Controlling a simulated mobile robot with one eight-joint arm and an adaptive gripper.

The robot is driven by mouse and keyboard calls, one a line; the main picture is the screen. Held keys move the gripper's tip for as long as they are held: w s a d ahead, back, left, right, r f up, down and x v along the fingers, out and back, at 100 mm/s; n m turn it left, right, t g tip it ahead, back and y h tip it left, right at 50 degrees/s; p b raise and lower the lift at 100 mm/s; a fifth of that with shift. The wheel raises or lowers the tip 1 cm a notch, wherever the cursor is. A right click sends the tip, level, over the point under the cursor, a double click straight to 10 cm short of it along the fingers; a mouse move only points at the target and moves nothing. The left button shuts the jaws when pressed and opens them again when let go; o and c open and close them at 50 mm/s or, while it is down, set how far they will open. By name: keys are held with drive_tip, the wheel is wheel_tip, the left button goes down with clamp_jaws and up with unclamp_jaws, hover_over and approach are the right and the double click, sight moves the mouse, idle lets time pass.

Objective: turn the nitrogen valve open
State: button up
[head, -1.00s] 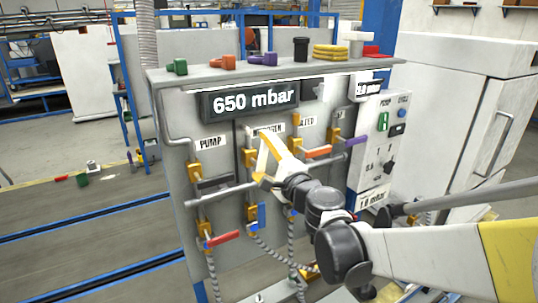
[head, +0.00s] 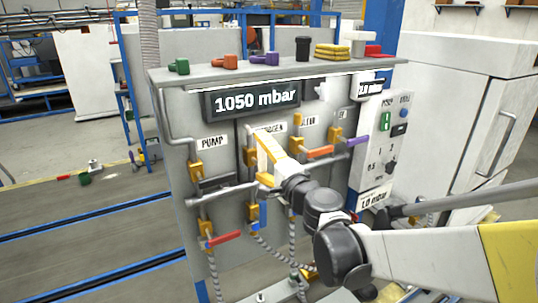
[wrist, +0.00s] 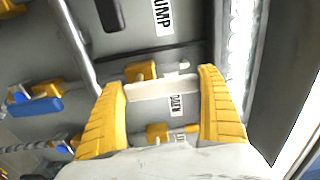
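The nitrogen valve's yellow body (head: 249,157) sits on the grey panel below the partly covered NITROGEN label (head: 271,128). In the wrist view its white lever (wrist: 162,88) lies beside the yellow body (wrist: 140,71), spanning the gap between my fingers roughly in line with the pipe. My gripper (head: 266,162) is at this valve in the head view, and it also shows in the wrist view (wrist: 164,98). Its yellow fingers are spread, one near each end of the lever. Whether they touch it I cannot tell.
The pump valve (head: 196,172) with its dark lever is to the left. An orange lever (head: 320,151) and a purple one (head: 357,140) are close on the right. A red lever (head: 224,238) and a blue one (head: 263,215) are below. The display (head: 252,101) reads 1050 mbar.

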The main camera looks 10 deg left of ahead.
drive_tip(key=shift+o, duration=0.7)
drive_tip(key=shift+s, duration=0.1)
drive_tip(key=v, duration=1.2)
drive_tip(key=s+d+f+n+g+h+b, duration=0.1)
drive_tip(key=s+d+f+n+g+h, duration=0.1)
drive_tip(key=d, duration=0.7)
drive_tip(key=s+d+f+n+g+h, duration=0.2)
drive_tip(key=s+d+f+n+h, duration=0.2)
drive_tip(key=s+d+f, duration=0.4)
drive_tip(key=s+d+f+n+g+h+b, duration=0.1)
drive_tip(key=s+d+f+n+g+h, duration=0.1)
drive_tip(key=s+d+f+h, duration=0.3)
drive_tip(key=s+d+n, duration=0.1)
drive_tip(key=s+d, duration=0.2)
drive_tip(key=d, duration=0.1)
drive_tip(key=shift+s+d+f+n+g+h+b, duration=0.25)
drive_tip(key=shift+d+n+g+h+b, duration=0.05)
drive_tip(key=shift+d+n+g, duration=0.1)
